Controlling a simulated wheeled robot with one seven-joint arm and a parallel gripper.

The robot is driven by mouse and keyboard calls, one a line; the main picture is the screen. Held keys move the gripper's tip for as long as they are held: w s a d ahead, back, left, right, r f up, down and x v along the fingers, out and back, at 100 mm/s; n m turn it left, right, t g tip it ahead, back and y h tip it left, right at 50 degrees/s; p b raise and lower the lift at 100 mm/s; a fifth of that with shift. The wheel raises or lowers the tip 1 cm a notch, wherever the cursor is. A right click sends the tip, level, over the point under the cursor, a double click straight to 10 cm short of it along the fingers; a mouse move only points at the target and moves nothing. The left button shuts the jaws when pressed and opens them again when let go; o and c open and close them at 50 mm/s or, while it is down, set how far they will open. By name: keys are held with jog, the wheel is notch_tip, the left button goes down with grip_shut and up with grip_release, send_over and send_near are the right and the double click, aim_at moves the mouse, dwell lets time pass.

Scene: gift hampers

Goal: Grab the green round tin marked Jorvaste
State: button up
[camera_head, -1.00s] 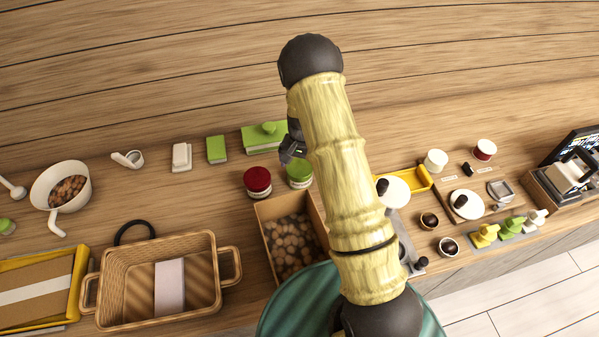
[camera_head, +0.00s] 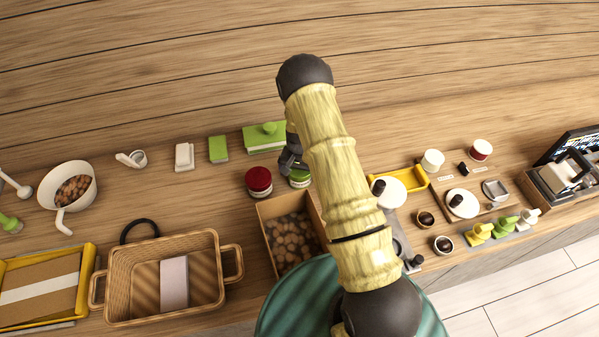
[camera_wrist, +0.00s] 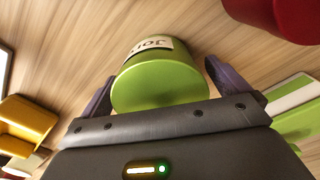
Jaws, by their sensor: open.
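The green round tin (camera_wrist: 160,84) shows between my open fingers in the wrist view. Its pale label shows a few letters that look like the start of "Jor"; the rest is cut off from sight. In the head view the green tin (camera_head: 300,181) stands on the counter just behind the box of brown balls, partly covered by my gripper (camera_head: 291,163). My gripper (camera_wrist: 165,92) is open, with one dark finger on each side of the tin. I cannot tell whether either finger touches it.
A red-lidded tin (camera_head: 259,181) stands close left of the green tin; it also shows in the wrist view (camera_wrist: 285,15). The cardboard box (camera_head: 269,234) is in front. A green box (camera_head: 264,140) lies behind, and a yellow tray (camera_head: 411,179) lies to the right.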

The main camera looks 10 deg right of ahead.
jog(key=shift+c, duration=0.4)
jog(key=c, duration=1.1)
jog(key=shift+r, duration=0.1)
notch_tip(320, 180, up, 10)
jog(key=b, duration=0.4)
